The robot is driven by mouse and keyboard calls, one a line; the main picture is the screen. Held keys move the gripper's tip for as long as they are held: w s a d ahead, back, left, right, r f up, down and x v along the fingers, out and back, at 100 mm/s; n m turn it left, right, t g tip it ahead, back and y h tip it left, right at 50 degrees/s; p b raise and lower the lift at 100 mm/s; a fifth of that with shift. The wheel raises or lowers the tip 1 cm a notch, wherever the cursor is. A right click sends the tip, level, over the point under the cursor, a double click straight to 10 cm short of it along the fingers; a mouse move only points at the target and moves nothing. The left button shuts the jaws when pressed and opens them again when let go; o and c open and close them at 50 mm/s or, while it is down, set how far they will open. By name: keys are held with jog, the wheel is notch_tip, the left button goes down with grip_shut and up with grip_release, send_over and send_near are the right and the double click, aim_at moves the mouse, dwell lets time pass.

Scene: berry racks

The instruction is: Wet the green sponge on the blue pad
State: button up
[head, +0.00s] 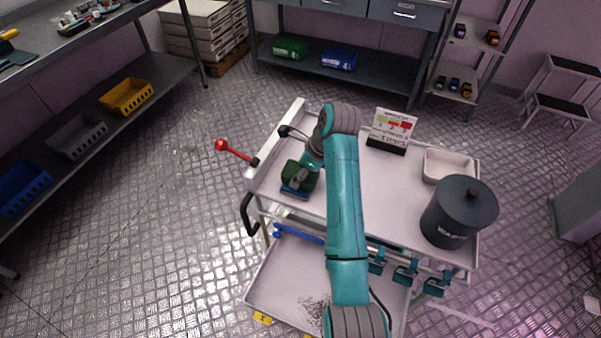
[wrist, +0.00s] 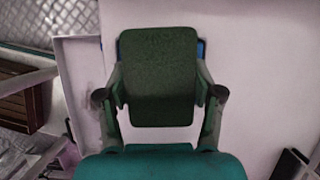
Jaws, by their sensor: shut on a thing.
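The green sponge (wrist: 159,78) is between the two fingers of my gripper (wrist: 159,97), which is shut on it in the wrist view. In the head view the sponge (head: 307,172) is over the blue pad (head: 296,193) at the left end of the white cart top. The pad's blue edge also shows behind the sponge in the wrist view (wrist: 201,48); the sponge hides most of it. I cannot tell whether sponge and pad touch. My gripper (head: 297,184) is partly hidden by my wrist in the head view.
On the cart top (head: 350,175) stand a small sign (head: 392,128), a shallow white tray (head: 451,166) and a dark lidded bin (head: 458,213), all to the right. A red-knobbed lever (head: 222,146) sticks out at the cart's left end. The middle of the top is mostly clear.

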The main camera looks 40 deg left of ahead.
jog(key=shift+r, duration=3.25)
jog(key=shift+s, duration=0.1)
